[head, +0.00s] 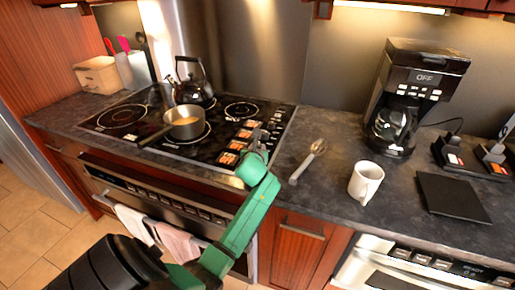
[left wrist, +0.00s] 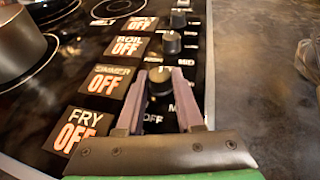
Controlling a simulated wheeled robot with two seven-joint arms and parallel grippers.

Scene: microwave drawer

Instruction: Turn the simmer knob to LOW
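The simmer panel (left wrist: 105,81) reads OFF in the left wrist view, on the black cooktop (head: 155,142). The dark simmer knob (left wrist: 160,82) is beside it on the right, with its pointer direction unclear. My left gripper (left wrist: 160,76) has its two fingers apart, one on each side of this knob. Whether they touch it is too small to tell. In the head view my left gripper (head: 257,148) is over the cooktop's right-hand control strip and hides part of it. My right gripper does not show.
The boil knob (left wrist: 172,43) is just beyond, with its panel (left wrist: 127,46) also OFF. A pan (head: 184,124) and a kettle (head: 195,85) stand on the cooktop. A metal utensil (head: 309,160), a white mug (head: 366,182) and a coffee maker (head: 405,105) are on the counter to the right.

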